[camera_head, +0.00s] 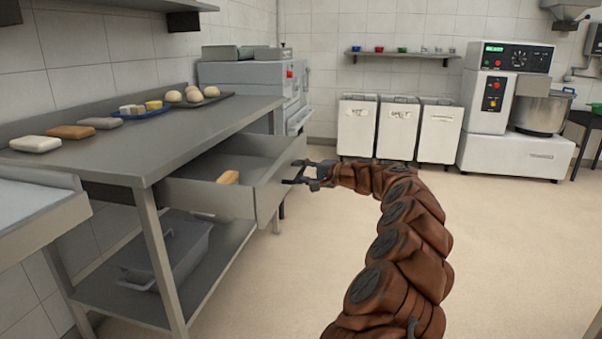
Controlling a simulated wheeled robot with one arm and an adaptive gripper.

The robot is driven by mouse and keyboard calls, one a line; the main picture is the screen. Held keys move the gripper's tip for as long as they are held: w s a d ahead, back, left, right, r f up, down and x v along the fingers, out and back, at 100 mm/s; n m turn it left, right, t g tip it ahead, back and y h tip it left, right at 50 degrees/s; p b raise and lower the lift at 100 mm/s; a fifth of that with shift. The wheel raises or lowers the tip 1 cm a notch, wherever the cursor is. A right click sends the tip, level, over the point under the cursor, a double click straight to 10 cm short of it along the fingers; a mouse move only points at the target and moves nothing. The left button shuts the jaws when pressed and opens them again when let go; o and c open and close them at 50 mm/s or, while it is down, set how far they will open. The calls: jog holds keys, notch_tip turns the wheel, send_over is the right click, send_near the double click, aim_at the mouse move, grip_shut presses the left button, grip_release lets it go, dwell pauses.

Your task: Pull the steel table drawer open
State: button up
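The steel table (160,145) stands at the left, and its drawer (205,197) is pulled well out toward the right. A small tan block-shaped item (229,177) lies inside the drawer. My gripper (297,172) is at the drawer's front panel (279,178), near its top edge, at the end of my brown arm. Its dark fingers look spread apart at the panel. The drawer handle is not clearly visible, and I cannot tell whether the fingers touch or hold it.
Several blocks and a dark tray (220,98) with dough balls lie on the tabletop. White bins (398,127) and a mixer (515,120) stand at the back.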

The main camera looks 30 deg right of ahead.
jog(key=v, duration=1.2)
dwell(0.5)
